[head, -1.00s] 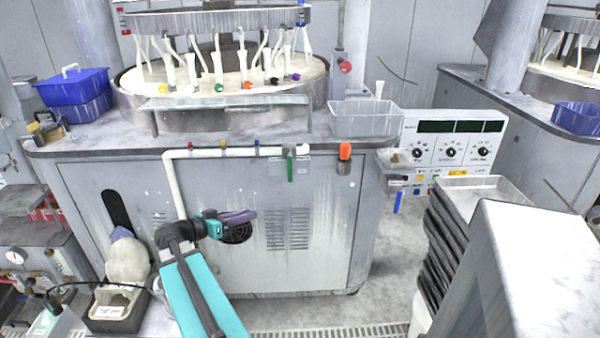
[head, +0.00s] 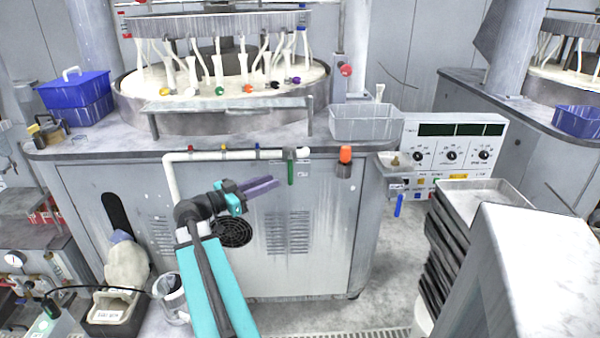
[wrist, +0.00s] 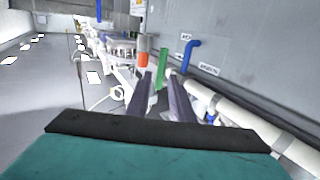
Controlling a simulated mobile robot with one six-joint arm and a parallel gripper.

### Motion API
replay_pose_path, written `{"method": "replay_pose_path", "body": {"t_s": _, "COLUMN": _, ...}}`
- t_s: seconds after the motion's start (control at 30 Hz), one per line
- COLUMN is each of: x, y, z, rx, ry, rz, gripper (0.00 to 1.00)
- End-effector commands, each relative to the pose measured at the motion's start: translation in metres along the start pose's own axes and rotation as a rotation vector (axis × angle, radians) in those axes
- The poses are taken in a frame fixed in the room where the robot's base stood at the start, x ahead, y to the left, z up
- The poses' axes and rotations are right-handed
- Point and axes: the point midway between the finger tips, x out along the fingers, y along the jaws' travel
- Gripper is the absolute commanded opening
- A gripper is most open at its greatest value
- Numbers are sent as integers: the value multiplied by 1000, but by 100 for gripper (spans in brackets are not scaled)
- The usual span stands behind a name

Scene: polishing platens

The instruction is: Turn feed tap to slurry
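The feed tap's green handle (head: 291,168) hangs straight down from the right part of the white pipe (head: 215,154) on the cabinet front. In the wrist view, the green handle (wrist: 161,66) shows just beyond my fingertips, in line with the gap between them. Small label plates (wrist: 209,69) are on the wall beside it; I cannot read them surely. My gripper (head: 277,182) has purple fingers and is open and empty, just left of the handle's lower end. The fingers also show apart in the wrist view (wrist: 160,84). I see no contact with the handle.
An orange-topped item (head: 345,155) is mounted right of the tap. A grey bin (head: 366,122) stands on the worktop above. Stacked trays (head: 470,200) stand at right.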

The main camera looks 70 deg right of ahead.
Motion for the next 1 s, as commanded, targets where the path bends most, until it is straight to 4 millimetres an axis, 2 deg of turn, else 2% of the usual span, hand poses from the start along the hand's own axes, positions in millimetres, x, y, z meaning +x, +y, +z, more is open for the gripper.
{"method": "replay_pose_path", "body": {"t_s": 1.0, "x": 122, "y": 0, "z": 0, "rx": -1, "ry": -1, "rz": 2, "gripper": 21}}
